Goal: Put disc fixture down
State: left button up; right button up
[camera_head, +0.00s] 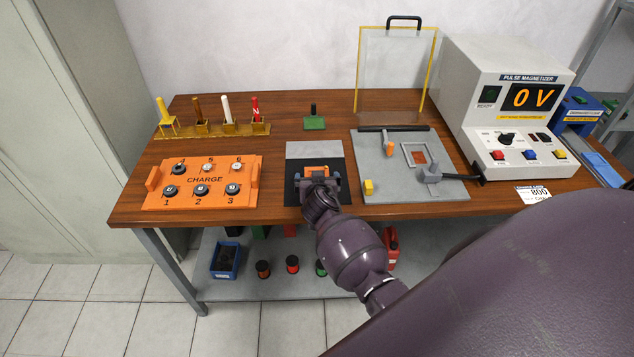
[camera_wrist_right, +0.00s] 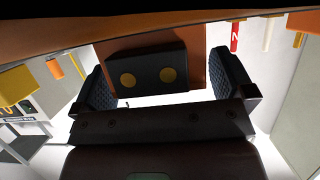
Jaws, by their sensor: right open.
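The fixture, with an orange part (camera_head: 318,172) and a dark block, is at the black-and-grey mat (camera_head: 314,150) in the middle of the table, partly hidden by my right gripper (camera_head: 319,184). In the right wrist view the dark block (camera_wrist_right: 146,68) with two gold round spots lies between the fingers of my right gripper (camera_wrist_right: 164,84). The fingers stand apart, with a clear gap between the block and the right-hand finger. I cannot tell whether the fixture's underside fully touches the mat. My left gripper is in no view.
Left of the mat is an orange CHARGE tray (camera_head: 203,180) with numbered discs. Right of it is a grey plate (camera_head: 405,187) with a clear yellow-edged guard (camera_head: 395,75) behind. A pulse magnetizer (camera_head: 508,100) reads 0 V. A yellow rack (camera_head: 212,130) stands at the back left.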

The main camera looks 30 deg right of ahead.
jog(key=c, duration=1.4)
